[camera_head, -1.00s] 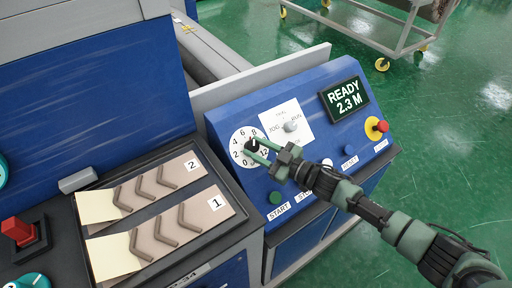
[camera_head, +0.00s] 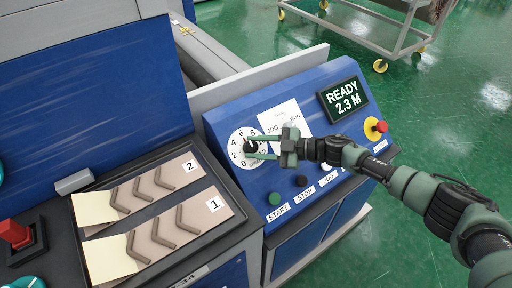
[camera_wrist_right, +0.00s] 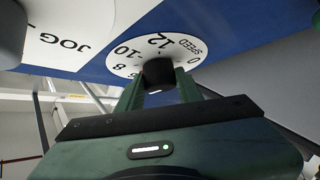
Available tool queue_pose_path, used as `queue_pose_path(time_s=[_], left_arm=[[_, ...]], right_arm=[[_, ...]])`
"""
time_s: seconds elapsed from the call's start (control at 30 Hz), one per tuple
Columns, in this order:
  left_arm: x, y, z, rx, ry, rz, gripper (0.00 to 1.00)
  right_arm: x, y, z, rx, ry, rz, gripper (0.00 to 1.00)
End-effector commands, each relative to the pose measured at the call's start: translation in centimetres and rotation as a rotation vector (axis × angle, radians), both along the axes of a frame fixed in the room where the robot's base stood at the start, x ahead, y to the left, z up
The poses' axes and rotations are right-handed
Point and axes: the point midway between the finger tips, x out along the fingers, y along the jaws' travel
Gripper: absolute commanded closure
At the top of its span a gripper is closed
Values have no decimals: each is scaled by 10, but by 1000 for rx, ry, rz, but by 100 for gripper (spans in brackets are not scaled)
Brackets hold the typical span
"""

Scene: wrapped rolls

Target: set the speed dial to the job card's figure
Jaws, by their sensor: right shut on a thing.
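The speed dial (camera_head: 236,140) is a white disc with black numbers on the sloped blue panel in the head view, and it also shows in the right wrist view (camera_wrist_right: 125,62). Its black knob (camera_head: 249,146) sits between the fingers of my right gripper (camera_head: 254,147), which is shut on it from the right. The wrist view shows the knob (camera_wrist_right: 158,72) held between the green fingers (camera_wrist_right: 158,88). The fingers hide some of the numbers, and I cannot tell exactly which figure the knob points to. No job card is clearly readable. My left gripper is not in view.
A JOG/RUN selector plate (camera_head: 278,113) is partly covered by my gripper. The display (camera_head: 344,100) reads READY 2.3 M. START (camera_head: 274,198) and STOP (camera_head: 301,181) buttons line the lower panel; a red emergency button (camera_head: 381,127) is at right. Sample tray (camera_head: 150,215) stands left.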

Motion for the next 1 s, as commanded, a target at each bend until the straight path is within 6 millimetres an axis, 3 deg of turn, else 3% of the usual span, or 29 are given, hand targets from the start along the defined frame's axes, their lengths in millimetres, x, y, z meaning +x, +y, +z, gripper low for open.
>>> queue_pose_path(time_s=[0.33,0.37,0.4,0.43,0.77,1.0], left_arm=[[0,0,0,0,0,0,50],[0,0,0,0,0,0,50],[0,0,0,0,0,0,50],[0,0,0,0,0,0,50],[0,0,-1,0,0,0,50],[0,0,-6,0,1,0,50]], right_arm=[[0,0,0,-1,-1,3,100],[0,0,0,-1,-1,3,56],[0,0,0,-1,-1,3,45],[0,0,0,-1,-1,3,43],[-1,-2,0,-1,-2,1,43],[-9,-36,6,-3,-3,-2,43]])
